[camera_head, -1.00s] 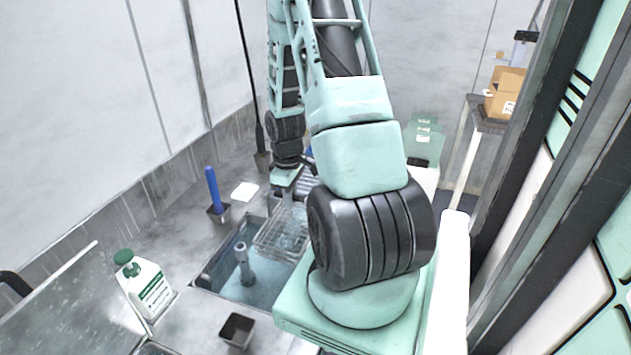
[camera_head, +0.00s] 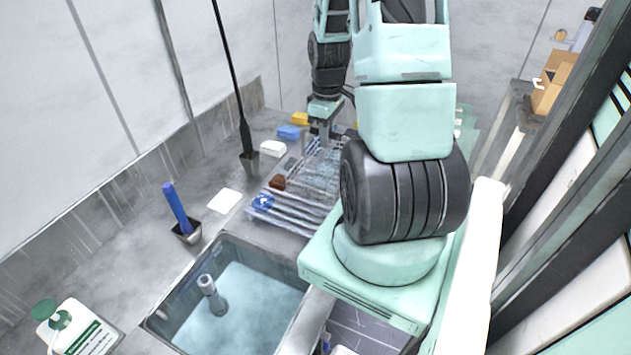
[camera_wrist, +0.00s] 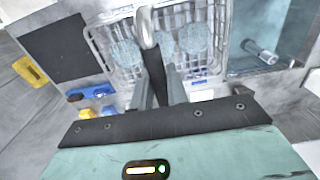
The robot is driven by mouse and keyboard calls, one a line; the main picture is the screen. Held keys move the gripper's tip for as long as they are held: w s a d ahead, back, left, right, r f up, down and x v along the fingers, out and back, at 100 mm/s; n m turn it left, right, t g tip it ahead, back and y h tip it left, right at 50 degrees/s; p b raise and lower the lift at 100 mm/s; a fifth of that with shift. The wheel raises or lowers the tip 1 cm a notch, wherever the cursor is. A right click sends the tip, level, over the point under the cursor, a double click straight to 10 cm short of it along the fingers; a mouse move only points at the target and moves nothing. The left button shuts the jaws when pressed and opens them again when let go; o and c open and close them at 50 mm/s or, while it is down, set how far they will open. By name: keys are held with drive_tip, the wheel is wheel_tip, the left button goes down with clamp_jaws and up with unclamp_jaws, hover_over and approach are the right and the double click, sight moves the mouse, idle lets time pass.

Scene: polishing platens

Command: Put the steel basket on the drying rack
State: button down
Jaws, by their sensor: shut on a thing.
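My gripper (camera_head: 322,128) is shut on the steel basket (camera_head: 318,172), at the upper bar of its handle. The basket is a wire-mesh box holding pale round discs. In the wrist view the fingers (camera_wrist: 160,62) close at the handle, and the basket (camera_wrist: 100,48) shows on both sides of them. The drying rack (camera_head: 285,217) is a set of pale parallel bars with a blue round label, beyond the sink. The basket is over or just behind the rack's far part; I cannot tell whether they touch. My arm hides the right side of both.
The sink (camera_head: 225,240) holds bluish water and a grey upright pipe (camera_head: 212,297). A white bottle (camera_head: 82,332) stands front left.

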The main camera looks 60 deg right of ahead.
sight(326, 167)
drive_tip(key=shift+d+f, duration=0.1)
drive_tip(key=shift+f, duration=0.1)
drive_tip(key=shift+f+p, duration=1.45)
drive_tip(key=shift+f, duration=3.25)
drive_tip(key=shift+f, duration=0.15)
drive_tip(key=c, duration=1.4)
unclamp_jaws()
